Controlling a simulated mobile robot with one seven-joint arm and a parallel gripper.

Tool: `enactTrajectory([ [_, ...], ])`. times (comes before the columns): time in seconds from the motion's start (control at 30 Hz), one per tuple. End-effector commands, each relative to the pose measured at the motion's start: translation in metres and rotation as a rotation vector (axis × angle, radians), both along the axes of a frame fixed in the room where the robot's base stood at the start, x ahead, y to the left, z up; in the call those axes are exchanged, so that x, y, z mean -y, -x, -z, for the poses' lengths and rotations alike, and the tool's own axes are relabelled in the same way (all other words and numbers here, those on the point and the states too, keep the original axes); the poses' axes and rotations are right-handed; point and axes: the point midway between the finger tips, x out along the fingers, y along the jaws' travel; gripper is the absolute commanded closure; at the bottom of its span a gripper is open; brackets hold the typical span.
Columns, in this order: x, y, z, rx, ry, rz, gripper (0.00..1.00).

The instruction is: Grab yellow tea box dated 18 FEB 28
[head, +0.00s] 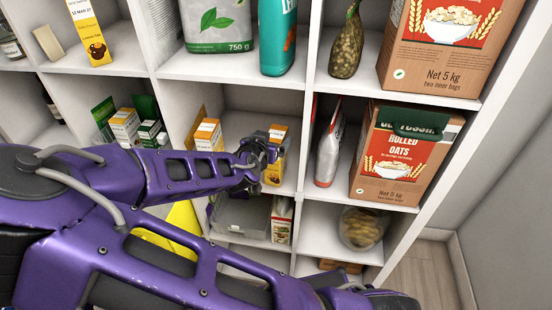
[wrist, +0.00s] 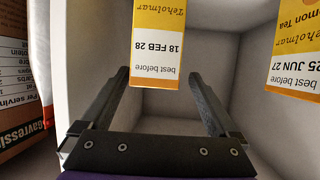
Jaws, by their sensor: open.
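The yellow tea box dated 18 FEB 28 (wrist: 157,50) stands in the middle-row compartment and appears upside down in the wrist view. In the head view it is the yellow and white box (head: 279,133), partly hidden by my gripper (head: 262,153). In the wrist view my gripper (wrist: 160,77) is open, with one finger on each side of the box's lower part in the picture. Whether the fingers touch it cannot be told. A similar tea box dated 25 JUN 27 (wrist: 294,62) stands apart to the right in the wrist view; in the head view a similar box (head: 207,136) is at left.
White shelf dividers (head: 306,130) bound the compartment. A rolled oats box (head: 402,155) and a silver pouch (head: 328,150) stand in the compartment to the right. A clear bin (head: 243,217) is below. Another yellow tea box (head: 88,30) stands at upper left.

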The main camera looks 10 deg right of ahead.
Motion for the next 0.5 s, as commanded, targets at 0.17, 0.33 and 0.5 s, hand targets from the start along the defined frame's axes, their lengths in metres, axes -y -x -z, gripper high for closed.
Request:
enactTrajectory([
  [0.17,0.009,-0.01,0.007,-0.001,0.001,0.003,0.05],
  [0.33,0.024,-0.027,0.017,0.0,0.002,0.001,0.05],
  [0.5,0.028,-0.038,0.022,-0.001,0.0,0.0,0.05],
])
